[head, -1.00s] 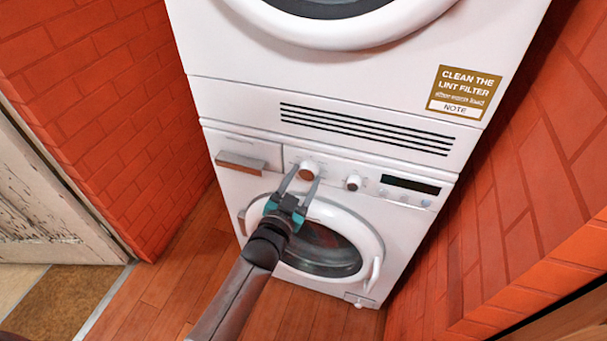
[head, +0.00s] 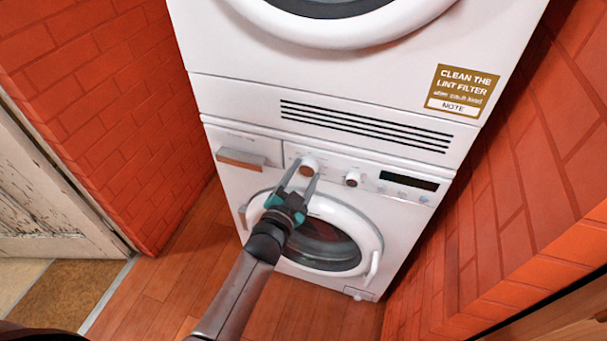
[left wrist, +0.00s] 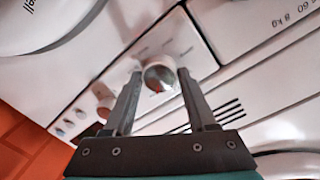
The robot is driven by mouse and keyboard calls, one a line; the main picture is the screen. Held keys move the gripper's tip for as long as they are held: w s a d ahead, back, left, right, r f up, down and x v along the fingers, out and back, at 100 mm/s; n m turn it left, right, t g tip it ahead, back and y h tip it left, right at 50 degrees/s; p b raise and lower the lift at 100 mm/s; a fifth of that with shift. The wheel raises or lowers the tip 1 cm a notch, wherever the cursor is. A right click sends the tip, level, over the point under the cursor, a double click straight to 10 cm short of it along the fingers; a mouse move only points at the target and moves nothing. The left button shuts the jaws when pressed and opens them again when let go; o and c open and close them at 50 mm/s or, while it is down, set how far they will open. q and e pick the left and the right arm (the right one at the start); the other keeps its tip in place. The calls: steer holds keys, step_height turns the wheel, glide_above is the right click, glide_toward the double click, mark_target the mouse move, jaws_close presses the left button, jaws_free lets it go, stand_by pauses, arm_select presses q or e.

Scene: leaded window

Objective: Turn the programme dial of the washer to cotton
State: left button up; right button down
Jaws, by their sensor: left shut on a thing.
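The washer (head: 240,190) is the lower white machine of a stack. Its programme dial (head: 309,162) is the larger round knob left of centre on the control panel. My left gripper (head: 305,172) has its fingers on either side of this dial and is shut on it. In the left wrist view, the dial (left wrist: 160,72) sits between the fingertips (left wrist: 159,78), with a small reddish mark on its face. The printing around it is too small to read, so I cannot tell which programme it points to. My right gripper is not in view.
A smaller knob (head: 352,178) and a dark display (head: 409,181) are right of the dial. The detergent drawer (head: 242,158) is to its left. The round washer door (head: 372,242) is below, a dryer (head: 230,45) above. Brick walls (head: 90,80) flank the machines.

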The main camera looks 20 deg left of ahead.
arm_select(q)
steer(key=o, duration=1.4)
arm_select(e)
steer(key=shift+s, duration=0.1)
arm_select(q)
steer(key=shift+s, duration=0.1)
steer(key=shift+s, duration=0.3)
steer(key=s+p, duration=0.1)
steer(key=s, duration=0.3)
steer(key=s+p, duration=0.1)
steer(key=s, duration=0.4)
steer(key=s+a+p, duration=0.1)
steer(key=s, duration=0.4)
steer(key=shift+s+a+r+p, duration=0.1)
steer(key=shift+s+r+p, duration=0.1)
steer(key=shift+r+p, duration=0.15)
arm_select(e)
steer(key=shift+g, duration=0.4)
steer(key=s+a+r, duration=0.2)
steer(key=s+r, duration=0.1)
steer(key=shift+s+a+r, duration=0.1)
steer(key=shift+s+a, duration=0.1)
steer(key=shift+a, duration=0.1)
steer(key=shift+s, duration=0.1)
